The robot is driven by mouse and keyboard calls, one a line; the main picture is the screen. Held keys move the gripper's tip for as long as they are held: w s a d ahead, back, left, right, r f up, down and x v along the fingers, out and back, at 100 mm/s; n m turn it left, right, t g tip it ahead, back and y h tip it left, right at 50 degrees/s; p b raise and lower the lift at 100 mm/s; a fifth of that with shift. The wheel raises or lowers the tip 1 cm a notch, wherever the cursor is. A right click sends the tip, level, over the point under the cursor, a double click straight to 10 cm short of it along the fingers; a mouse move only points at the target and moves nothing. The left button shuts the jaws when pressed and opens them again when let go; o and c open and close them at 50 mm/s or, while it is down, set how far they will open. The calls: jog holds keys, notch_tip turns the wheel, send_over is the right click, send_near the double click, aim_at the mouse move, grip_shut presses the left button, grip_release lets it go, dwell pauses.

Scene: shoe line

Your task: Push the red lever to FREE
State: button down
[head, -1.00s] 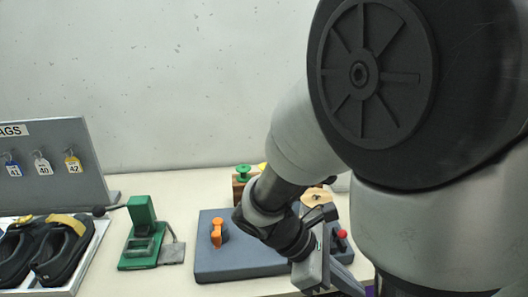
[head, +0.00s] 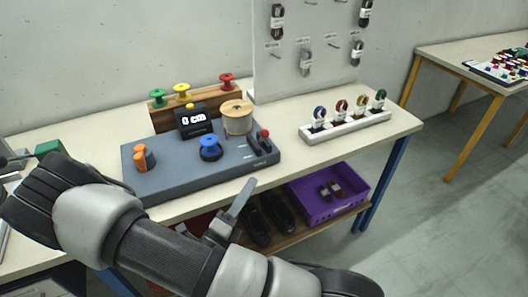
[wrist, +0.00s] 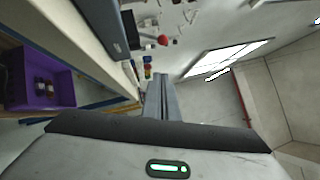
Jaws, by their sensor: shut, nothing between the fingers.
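The red lever (head: 264,134) has a red ball knob and stands at the right end of a grey-blue machine base (head: 180,184) on the bench. Its red knob also shows in the wrist view (wrist: 163,40). Labels near the lever are too small to read, so I cannot tell its setting. My gripper (head: 248,184) is shut and empty, in front of the bench's near edge and apart from the lever. Its fingers (wrist: 161,80) point up the picture in the wrist view, with the knob beyond their tips.
A white rack (head: 350,130) stands to the right. A purple crate (head: 345,207) sits on the lower shelf.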

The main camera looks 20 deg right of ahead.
jog(key=shift+w, duration=0.1)
jog(key=w+a+r+x, duration=0.1)
jog(key=w+x, duration=0.1)
jog(key=x, duration=1.1)
jog(key=shift+a, duration=0.4)
notch_tip(320, 180, up, 4)
jog(key=n+g+y+p, duration=0.1)
jog(key=n+y+p, duration=0.25)
jog(key=p, duration=0.95)
send_over(262, 139)
jog(key=w+a, duration=0.2)
jog(key=shift+w+a+n+h, duration=0.15)
jog(key=shift+w+n+h, duration=0.1)
jog(key=shift+w, duration=0.3)
jog(key=shift+w+a+n+h, duration=0.1)
jog(key=shift+w+h, duration=0.1)
jog(key=shift+w, duration=0.35)
